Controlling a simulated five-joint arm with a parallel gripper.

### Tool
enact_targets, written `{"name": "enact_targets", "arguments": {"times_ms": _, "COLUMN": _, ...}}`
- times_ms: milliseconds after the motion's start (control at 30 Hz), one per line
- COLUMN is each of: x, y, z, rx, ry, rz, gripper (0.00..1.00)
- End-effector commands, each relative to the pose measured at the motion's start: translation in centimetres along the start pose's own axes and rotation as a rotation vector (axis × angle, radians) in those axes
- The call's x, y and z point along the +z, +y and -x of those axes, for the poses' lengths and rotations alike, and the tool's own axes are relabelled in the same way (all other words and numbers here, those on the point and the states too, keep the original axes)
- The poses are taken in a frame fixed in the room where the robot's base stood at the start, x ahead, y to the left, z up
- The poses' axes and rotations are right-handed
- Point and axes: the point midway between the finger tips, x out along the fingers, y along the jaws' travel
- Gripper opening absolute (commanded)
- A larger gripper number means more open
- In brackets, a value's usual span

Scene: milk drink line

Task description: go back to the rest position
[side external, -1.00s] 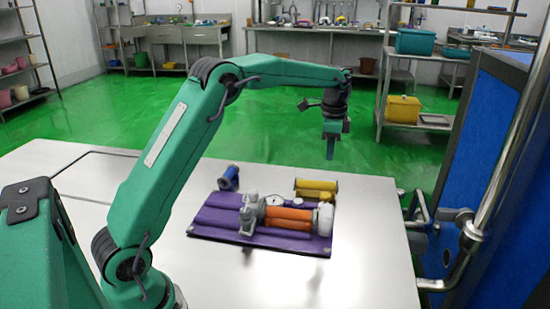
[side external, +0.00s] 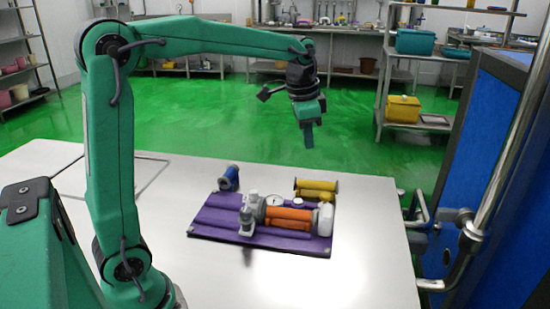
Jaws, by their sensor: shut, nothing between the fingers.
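My gripper (side external: 308,136) hangs from the end of my arm, shut and empty, pointing down and slightly tilted. It is well above the table and, in the picture, above the parts on the purple tray. The metal table (side external: 330,285) lies below it. The upper arm link stands nearly upright at the left, and the forearm reaches to the right.
A purple tray (side external: 215,217) on the table carries an orange cylinder (side external: 288,217) with grey and white fittings. Yellow cylinders (side external: 316,186) and a blue part (side external: 229,178) lie behind it. A blue panel with pipes (side external: 510,130) stands at the right. The table's front is clear.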

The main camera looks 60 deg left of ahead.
Motion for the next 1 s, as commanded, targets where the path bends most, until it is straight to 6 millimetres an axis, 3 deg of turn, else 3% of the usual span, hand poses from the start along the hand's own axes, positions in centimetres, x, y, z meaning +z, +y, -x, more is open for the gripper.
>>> {"name": "enact_targets", "arguments": {"times_ms": 200, "x": 3.1, "y": 2.9, "z": 2.0, "rx": -0.026, "ry": 0.054, "rz": 0.090, "gripper": 0.00}}
{"name": "enact_targets", "arguments": {"times_ms": 500, "x": 7.7, "y": 6.7, "z": 3.2, "rx": -0.049, "ry": 0.130, "rz": 0.215, "gripper": 0.00}}
{"name": "enact_targets", "arguments": {"times_ms": 1000, "x": 15.2, "y": 12.2, "z": 1.8, "rx": -0.059, "ry": 0.261, "rz": 0.420, "gripper": 0.00}}
